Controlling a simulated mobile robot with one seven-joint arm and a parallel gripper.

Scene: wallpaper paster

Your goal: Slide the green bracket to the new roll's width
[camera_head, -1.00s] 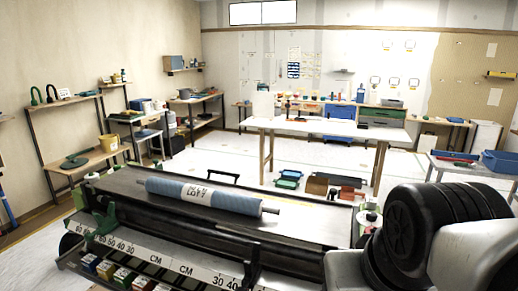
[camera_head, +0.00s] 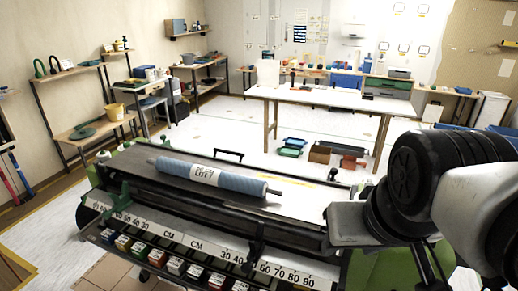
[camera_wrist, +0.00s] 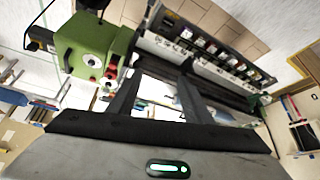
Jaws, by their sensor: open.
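The green bracket (camera_head: 118,197) sits on the white centimetre scale (camera_head: 190,242) at the left part of the paster's front edge, near the larger numbers. The blue roll (camera_head: 232,181) with a white label lies across the paster's dark top. My gripper (camera_head: 432,264) is at the lower right in the head view, well apart from the green bracket. In the wrist view my gripper (camera_wrist: 157,85) has its two dark fingers spread, with nothing between them. The paster's front with its scale (camera_wrist: 175,48) lies beyond the fingers.
A dark upright bracket (camera_head: 256,232) stands on the right half of the scale. Several small coloured boxes (camera_head: 172,265) line the tray below it. A green end housing (camera_wrist: 88,45) is close to my left finger in the wrist view. A white table (camera_head: 330,100) stands behind.

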